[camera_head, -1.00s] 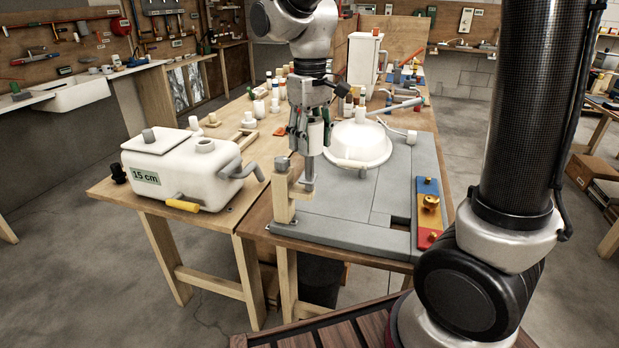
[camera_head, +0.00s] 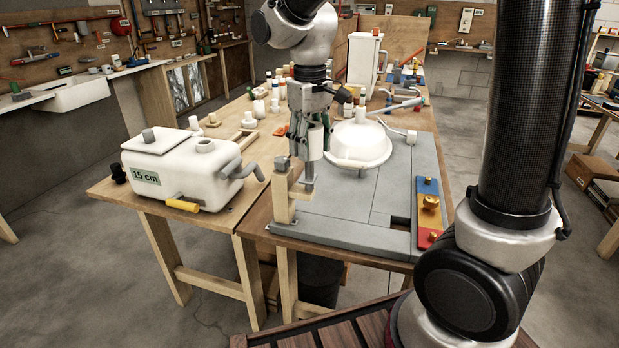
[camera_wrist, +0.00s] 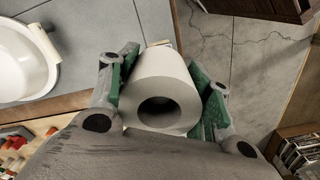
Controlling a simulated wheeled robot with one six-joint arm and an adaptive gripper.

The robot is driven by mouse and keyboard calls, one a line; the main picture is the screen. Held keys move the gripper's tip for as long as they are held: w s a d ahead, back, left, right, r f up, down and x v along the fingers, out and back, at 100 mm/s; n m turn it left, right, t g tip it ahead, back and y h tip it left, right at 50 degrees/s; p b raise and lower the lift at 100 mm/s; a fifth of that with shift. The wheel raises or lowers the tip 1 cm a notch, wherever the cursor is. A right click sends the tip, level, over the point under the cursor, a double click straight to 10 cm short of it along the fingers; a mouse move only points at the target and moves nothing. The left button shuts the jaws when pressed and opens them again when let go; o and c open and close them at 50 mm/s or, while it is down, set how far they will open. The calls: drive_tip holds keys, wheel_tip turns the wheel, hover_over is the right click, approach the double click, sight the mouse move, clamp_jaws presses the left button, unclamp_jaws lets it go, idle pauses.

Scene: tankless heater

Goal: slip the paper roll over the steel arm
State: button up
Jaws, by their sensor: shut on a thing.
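The white paper roll (camera_wrist: 165,88) is between the green-padded fingers of my gripper (camera_wrist: 160,98) in the wrist view, its dark round core facing the camera. In the head view my gripper (camera_head: 308,145) points down over the near left corner of the grey bench panel. A short grey steel piece (camera_head: 307,178), which looks like the steel arm, stands just below the fingers, beside a wooden post (camera_head: 284,195). I cannot tell whether the roll touches it. The wrist view does not show the steel arm.
A white tank marked 15 cm (camera_head: 180,170) with a yellow handle is to the left. A red, yellow and blue strip (camera_head: 428,215) lies at the right. Bottles (camera_head: 275,90) stand farther back.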

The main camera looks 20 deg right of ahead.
sight(310, 178)
drive_tip(key=shift+f, duration=2.9)
idle(1.9)
drive_tip(key=o, duration=1.3)
drive_tip(key=shift+c, duration=0.2)
wheel_tip(310, 178, up, 12)
drive_tip(key=shift+r, duration=0.1)
drive_tip(key=shift+w, duration=0.1)
